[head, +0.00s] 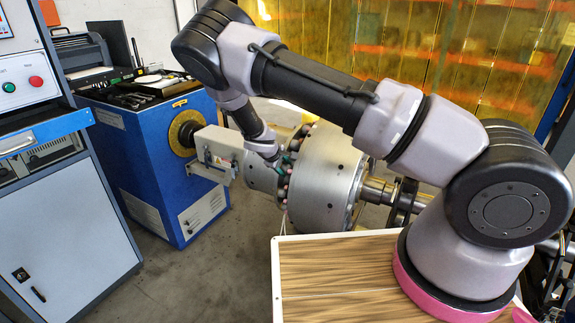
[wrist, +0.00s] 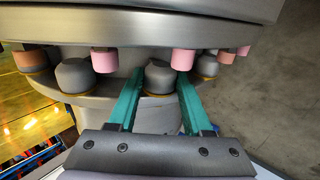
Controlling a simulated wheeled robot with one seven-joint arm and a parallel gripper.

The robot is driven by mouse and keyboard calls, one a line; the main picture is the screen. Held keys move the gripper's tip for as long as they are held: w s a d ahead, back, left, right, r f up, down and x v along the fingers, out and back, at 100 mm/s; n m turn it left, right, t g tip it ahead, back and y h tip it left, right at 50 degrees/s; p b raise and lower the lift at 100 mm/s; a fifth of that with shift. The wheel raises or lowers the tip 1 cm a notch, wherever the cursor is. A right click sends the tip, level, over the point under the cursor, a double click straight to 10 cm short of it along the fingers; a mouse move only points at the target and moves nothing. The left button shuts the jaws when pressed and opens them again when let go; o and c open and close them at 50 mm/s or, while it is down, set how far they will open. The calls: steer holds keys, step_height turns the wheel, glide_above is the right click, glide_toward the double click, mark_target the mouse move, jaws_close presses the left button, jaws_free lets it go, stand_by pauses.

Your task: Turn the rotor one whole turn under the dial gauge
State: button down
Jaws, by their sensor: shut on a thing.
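The rotor (head: 325,178) is a large silver drum on a horizontal shaft, with a ring of grey rounded studs and pink pegs around its flange. My gripper (head: 286,162) reaches down to this flange from above. In the wrist view its two green fingers (wrist: 160,80) stand on either side of one grey rounded stud (wrist: 158,74), shut on it. Other grey studs (wrist: 74,75) and pink pegs (wrist: 104,60) sit beside it along the flange. I cannot make out the dial gauge in either view.
A blue machine housing (head: 150,165) with a yellow-ringed spindle stands to the left. A grey control cabinet (head: 65,235) fills the far left. A wood-grained board (head: 335,285) with a white rim lies in front. Yellow curtains (head: 440,60) hang behind.

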steer(key=shift+s+a+f, duration=0.1)
steer(key=shift+f, duration=0.1)
stand_by(0.4)
steer(key=shift+c, duration=1.7)
jaws_free()
steer(key=v, duration=1)
steer(key=shift+s+r, duration=0.15)
steer(key=shift+r, duration=0.15)
steer(key=shift+a, duration=0.1)
